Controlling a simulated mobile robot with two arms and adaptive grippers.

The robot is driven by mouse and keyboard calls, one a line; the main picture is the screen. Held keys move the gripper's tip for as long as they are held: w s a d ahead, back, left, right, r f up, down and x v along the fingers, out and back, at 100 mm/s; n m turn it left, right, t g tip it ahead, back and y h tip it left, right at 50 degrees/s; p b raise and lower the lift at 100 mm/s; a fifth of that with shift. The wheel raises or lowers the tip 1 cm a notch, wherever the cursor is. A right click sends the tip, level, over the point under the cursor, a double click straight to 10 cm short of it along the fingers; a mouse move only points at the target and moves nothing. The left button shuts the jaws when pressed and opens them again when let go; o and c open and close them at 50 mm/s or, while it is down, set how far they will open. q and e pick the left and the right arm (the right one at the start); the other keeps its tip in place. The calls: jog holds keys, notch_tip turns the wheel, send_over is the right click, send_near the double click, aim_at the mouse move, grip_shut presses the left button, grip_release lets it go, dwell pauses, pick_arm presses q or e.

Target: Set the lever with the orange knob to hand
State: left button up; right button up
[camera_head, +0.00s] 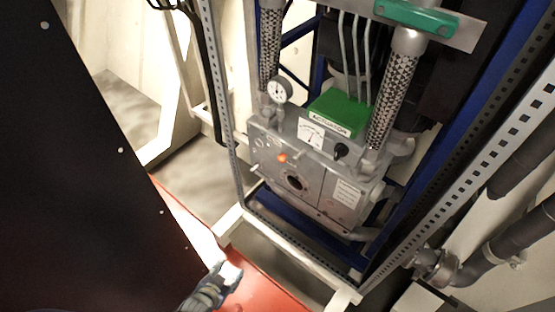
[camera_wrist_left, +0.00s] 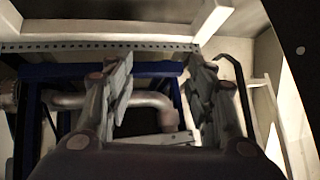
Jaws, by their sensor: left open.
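The orange knob (camera_head: 282,158) is a small spot on the front of the grey actuator housing (camera_head: 322,184) in the head view. Its lever is too small to make out, so I cannot tell its position. My left gripper (camera_head: 228,273) is at the bottom of the head view, low and to the left of the housing, well apart from the knob. In the left wrist view the same gripper (camera_wrist_left: 162,85) has its fingers spread with nothing between them. The knob cannot be made out in that view. My right gripper is not in view.
A perforated metal post (camera_head: 222,105) stands left of the housing, and a white frame bar (camera_head: 290,262) runs below it. A dark panel (camera_head: 75,170) fills the left side. A gauge (camera_head: 279,90), a green actuator cover (camera_head: 341,112) and a black knob (camera_head: 341,150) sit near the housing's top.

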pick_arm(q)
jog(key=w+d+r+m+t+h+b, duration=0.1)
jog(key=w+d+r+t, duration=0.15)
jog(key=w+r, duration=0.4)
jog(key=w+d+r+m+t+h, duration=0.1)
jog(key=w+d+r+t+h, duration=0.15)
jog(key=w+r, duration=0.4)
jog(key=m+t+h+b, duration=0.1)
jog(key=m+t+h, duration=0.1)
jog(key=m+h, duration=0.15)
send_near(282, 162)
jog(key=w, duration=0.1)
jog(key=shift+y, duration=0.3)
jog(key=x, duration=1)
jog(key=shift+w+d, duration=0.2)
jog(key=shift+d, duration=0.25)
jog(key=shift+c, duration=0.6)
